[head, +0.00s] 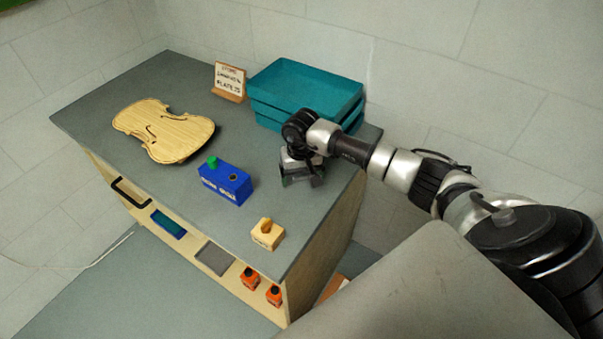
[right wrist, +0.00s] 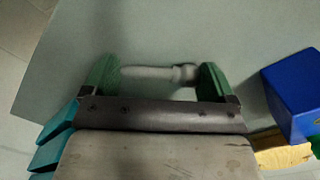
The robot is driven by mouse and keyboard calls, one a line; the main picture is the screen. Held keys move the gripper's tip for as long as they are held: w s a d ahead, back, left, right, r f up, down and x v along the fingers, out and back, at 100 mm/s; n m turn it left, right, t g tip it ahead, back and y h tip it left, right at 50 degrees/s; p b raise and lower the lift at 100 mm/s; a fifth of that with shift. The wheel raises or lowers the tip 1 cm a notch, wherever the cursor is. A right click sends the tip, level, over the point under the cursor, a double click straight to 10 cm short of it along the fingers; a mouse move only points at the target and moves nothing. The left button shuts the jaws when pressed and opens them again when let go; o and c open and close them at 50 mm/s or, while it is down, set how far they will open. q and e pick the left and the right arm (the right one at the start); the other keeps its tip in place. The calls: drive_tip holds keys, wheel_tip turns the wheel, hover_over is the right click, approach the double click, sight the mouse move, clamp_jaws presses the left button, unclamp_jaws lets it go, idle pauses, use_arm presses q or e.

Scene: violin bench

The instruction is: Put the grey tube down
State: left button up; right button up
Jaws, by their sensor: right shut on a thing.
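My right gripper (head: 300,181) is over the grey bench top, in front of the teal trays and right of the blue block. In the right wrist view my right gripper (right wrist: 158,78) has its green fingertips on the two ends of the grey tube (right wrist: 150,74). The tube lies crosswise between them, with a wider collar near its right end. The bench top is behind it, and I cannot tell whether the tube touches it. In the head view the tube is hidden or too small to make out. My left gripper is not in view.
Teal stacked trays (head: 304,87) stand at the back, beside a small sign (head: 229,80). A violin plate (head: 164,131) lies at left. A blue block (head: 225,184) with a green knob and a wooden block (head: 267,234) stand nearer the front. The bench top (head: 312,217) is bare between wooden block and gripper.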

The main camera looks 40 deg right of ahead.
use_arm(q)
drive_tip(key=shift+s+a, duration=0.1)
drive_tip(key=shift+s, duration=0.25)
use_arm(e)
drive_tip(key=shift+f, duration=0.1)
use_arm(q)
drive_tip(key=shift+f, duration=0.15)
use_arm(e)
drive_tip(key=shift+f, duration=0.1)
drive_tip(key=shift+f+b, duration=0.15)
drive_tip(key=shift+b, duration=0.2)
drive_tip(key=o, duration=0.7)
drive_tip(key=shift+c, duration=0.2)
drive_tip(key=shift+r+p, duration=0.4)
drive_tip(key=shift+p, duration=0.05)
drive_tip(key=shift+w+r+b, duration=0.1)
drive_tip(key=shift+r+b, duration=0.2)
drive_tip(key=shift+r, duration=0.05)
use_arm(q)
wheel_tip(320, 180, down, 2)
drive_tip(key=shift+b, duration=1)
use_arm(e)
wheel_tip(320, 180, up, 11)
